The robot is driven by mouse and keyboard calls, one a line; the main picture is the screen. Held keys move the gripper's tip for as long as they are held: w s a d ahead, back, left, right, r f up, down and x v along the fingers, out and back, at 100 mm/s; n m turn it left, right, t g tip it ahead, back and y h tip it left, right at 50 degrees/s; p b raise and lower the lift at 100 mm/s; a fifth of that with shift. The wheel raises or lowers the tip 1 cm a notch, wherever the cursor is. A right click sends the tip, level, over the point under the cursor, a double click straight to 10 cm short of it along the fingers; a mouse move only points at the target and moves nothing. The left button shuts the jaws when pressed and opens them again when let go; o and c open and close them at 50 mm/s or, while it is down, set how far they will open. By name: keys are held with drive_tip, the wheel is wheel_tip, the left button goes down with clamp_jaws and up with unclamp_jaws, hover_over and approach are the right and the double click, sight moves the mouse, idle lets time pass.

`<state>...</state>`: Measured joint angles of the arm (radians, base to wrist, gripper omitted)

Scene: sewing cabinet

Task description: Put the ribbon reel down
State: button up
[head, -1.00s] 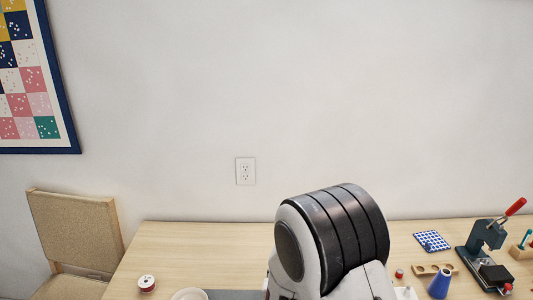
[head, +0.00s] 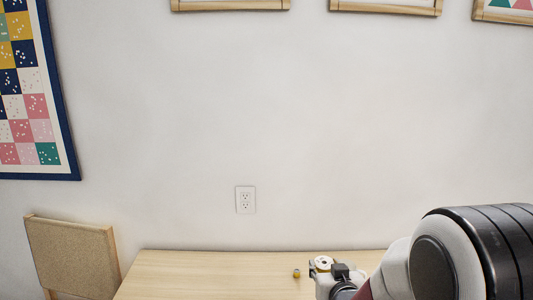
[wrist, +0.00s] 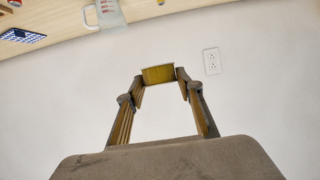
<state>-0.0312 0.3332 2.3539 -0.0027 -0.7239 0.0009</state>
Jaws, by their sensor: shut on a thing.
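The ribbon reel (wrist: 158,74) is held between the fingertips of my gripper (wrist: 160,79) in the wrist view; its yellow side shows there.
The tabletop further left is bare. A chair (head: 70,255) stands at the left. The wrist view shows a blue patterned pad (wrist: 22,36) and a pale handled item (wrist: 105,14) at its top edge.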

drive_tip(key=shift+d+r, duration=0.15)
drive_tip(key=shift+d, duration=0.35)
drive_tip(key=shift+d+r, duration=0.15)
drive_tip(key=shift+d, duration=0.35)
drive_tip(key=shift+a, duration=0.15)
drive_tip(key=shift+a, duration=0.25)
drive_tip(key=s+a+f+n+y, duration=0.1)
drive_tip(key=s+a+f, duration=0.4)
drive_tip(key=a, duration=0.5)
drive_tip(key=s+a+f+n+y, duration=0.1)
drive_tip(key=s+a+f, duration=0.4)
drive_tip(key=a, duration=0.5)
drive_tip(key=s+a+f+n+y, duration=0.1)
drive_tip(key=s+a+f, duration=0.4)
drive_tip(key=a, duration=0.4)
drive_tip(key=w+d+m+h, duration=0.1)
drive_tip(key=d, duration=0.1)
drive_tip(key=w+d+r+m+h, duration=0.1)
drive_tip(key=d, duration=0.1)
drive_tip(key=shift+w, duration=0.2)
